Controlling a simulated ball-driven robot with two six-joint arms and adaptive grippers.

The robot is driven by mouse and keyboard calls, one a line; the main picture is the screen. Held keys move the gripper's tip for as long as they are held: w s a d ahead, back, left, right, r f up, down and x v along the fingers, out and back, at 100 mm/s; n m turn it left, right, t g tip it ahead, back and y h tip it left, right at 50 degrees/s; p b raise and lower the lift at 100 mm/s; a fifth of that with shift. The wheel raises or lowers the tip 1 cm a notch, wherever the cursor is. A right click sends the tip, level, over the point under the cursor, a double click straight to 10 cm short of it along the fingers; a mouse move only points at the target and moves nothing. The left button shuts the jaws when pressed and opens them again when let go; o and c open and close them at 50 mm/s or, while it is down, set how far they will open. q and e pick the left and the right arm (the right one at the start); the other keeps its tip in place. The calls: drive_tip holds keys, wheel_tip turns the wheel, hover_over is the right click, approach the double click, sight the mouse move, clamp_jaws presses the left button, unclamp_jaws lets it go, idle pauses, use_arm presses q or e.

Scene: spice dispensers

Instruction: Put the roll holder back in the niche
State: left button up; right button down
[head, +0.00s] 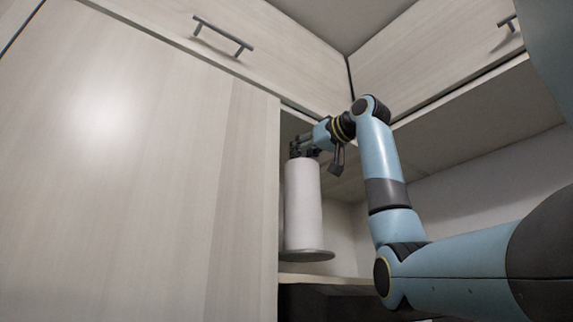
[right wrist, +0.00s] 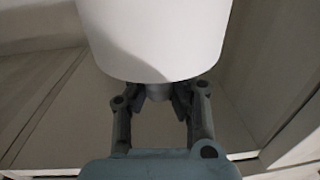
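The roll holder (head: 303,208) is a white paper roll on an upright post with a grey round base. In the head view it stands upright in front of the niche opening, just right of the tall cabinet panel. Its base shows above the front edge of the niche shelf (head: 330,281); I cannot tell whether it is past that edge. My right gripper (head: 299,151) is at the top of the holder. In the right wrist view its fingers (right wrist: 160,95) close around the grey post end beside the white roll (right wrist: 155,35). My left gripper is not in view.
The tall cabinet panel (head: 130,160) borders the niche on the left. Upper cabinets with bar handles (head: 222,37) hang above. A dark opening (head: 320,302) lies under the shelf. The niche space right of the roll looks clear behind my right arm.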

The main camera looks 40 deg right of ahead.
drive_tip(key=shift+w+r+p, duration=0.15)
drive_tip(key=shift+w+p, duration=0.2)
drive_tip(key=shift+w, duration=0.85)
drive_tip(key=f, duration=0.1)
drive_tip(key=w+f+p, duration=0.1)
drive_tip(key=f, duration=0.1)
drive_tip(key=shift+w+f, duration=0.35)
drive_tip(key=shift+w, duration=0.05)
drive_tip(key=c, duration=1.4)
unclamp_jaws()
drive_tip(key=shift+f, duration=0.1)
drive_tip(key=s+b, duration=0.4)
drive_tip(key=s, duration=0.8)
drive_tip(key=shift+a+b, duration=0.15)
drive_tip(key=shift+b, duration=0.2)
